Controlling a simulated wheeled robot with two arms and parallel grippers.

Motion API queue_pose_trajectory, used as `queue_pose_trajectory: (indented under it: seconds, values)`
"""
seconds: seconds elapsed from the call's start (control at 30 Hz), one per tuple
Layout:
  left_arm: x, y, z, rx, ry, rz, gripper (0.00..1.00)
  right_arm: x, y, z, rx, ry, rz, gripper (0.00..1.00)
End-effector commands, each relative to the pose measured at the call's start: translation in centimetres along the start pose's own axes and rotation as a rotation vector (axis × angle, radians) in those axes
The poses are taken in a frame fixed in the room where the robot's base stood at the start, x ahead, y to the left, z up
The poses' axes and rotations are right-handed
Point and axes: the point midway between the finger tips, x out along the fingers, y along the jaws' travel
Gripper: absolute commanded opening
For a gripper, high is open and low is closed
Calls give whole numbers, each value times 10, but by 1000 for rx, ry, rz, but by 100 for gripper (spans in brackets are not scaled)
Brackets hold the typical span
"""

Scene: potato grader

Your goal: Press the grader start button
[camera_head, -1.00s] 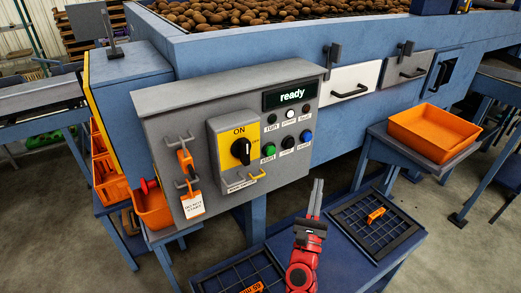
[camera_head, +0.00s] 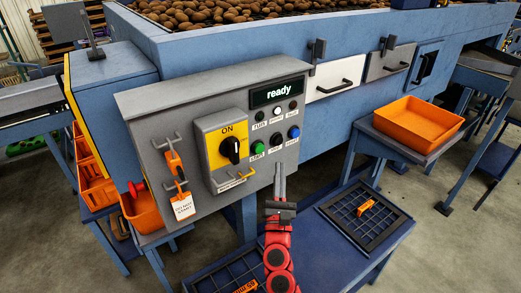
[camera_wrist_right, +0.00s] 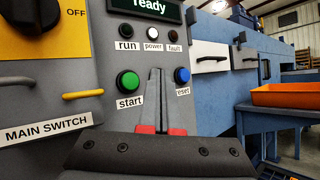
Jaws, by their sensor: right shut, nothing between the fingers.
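The grey control panel (camera_head: 150,110) carries a display (camera_head: 279,92) reading "ready". The green start button (camera_head: 257,147) is on its lower right part, with a black button (camera_head: 276,140) and a blue reset button (camera_head: 294,132) to its right. In the right wrist view the green button (camera_wrist_right: 128,82) shows above a "start" label. My right gripper (camera_head: 279,168) is shut and empty, pointing up in front of the panel, below and right of the start button. In the right wrist view its fingertips (camera_wrist_right: 157,72) lie between the green and blue buttons and hide the black one. My left gripper is not in view.
The yellow main switch (camera_head: 228,145) has its black knob under "ON". An orange lockout with a "do not start" tag (camera_head: 182,206) hangs at the left. Below stands a blue table with a black grid tray (camera_head: 340,222); an orange bin (camera_head: 420,120) is at the right.

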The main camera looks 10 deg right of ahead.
Motion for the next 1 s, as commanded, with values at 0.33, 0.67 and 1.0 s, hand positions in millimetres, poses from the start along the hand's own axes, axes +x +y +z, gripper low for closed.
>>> queue_pose_trajectory:
  seconds: [0.33,0.67,1.0]
  values:
    - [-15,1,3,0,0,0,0,31,22,-25,4,-3,-2,0]
    - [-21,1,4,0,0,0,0,41,30,-30,0,0,-1,0]
    - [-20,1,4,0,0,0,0,41,30,-30,0,0,0,0]
